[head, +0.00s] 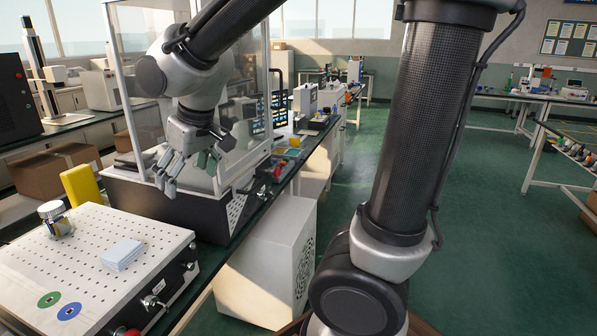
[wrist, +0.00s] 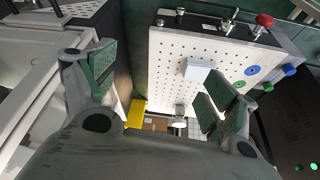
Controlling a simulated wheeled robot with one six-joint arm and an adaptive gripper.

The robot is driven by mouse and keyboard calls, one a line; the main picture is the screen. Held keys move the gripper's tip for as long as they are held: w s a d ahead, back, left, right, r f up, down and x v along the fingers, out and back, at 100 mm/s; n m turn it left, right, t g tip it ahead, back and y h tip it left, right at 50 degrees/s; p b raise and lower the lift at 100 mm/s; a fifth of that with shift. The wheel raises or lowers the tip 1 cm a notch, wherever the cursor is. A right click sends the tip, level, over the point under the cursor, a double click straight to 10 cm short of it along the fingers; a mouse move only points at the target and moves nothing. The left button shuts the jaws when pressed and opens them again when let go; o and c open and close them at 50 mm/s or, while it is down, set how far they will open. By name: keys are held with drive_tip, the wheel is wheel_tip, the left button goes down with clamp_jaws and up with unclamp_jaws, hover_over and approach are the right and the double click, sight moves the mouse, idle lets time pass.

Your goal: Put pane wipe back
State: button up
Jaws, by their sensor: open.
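A flat pale-blue pad, which looks like the pane wipe (head: 122,254), lies on the white perforated plate (head: 150,233) at the lower left of the head view. In the wrist view the pad (wrist: 197,70) lies on the plate between my fingers and closer to the right one. My gripper (head: 187,172) is open and empty, fingers pointing down, above and beyond the plate by the glass-sided enclosure (head: 137,60). In the wrist view my gripper (wrist: 158,70) has its green-padded fingers wide apart. The pad is well apart from them.
A yellow block (head: 81,186) stands behind the plate. A silver cylinder (head: 54,219) stands on the plate's far left; green (head: 49,299) and blue (head: 69,311) discs lie near its front edge. Knobs project from its right side. The green floor (head: 480,200) to the right is mostly clear.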

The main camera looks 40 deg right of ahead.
drive_tip(key=s+d+r+m+h, duration=0.1)
drive_tip(key=s+d+m, duration=0.3)
drive_tip(key=s+d, duration=1.3)
drive_tip(key=shift+s+d+r+m+h, duration=0.15)
drive_tip(key=shift+d+r+m+h, duration=0.3)
drive_tip(key=shift+d, duration=0.45)
drive_tip(key=shift+r, duration=0.15)
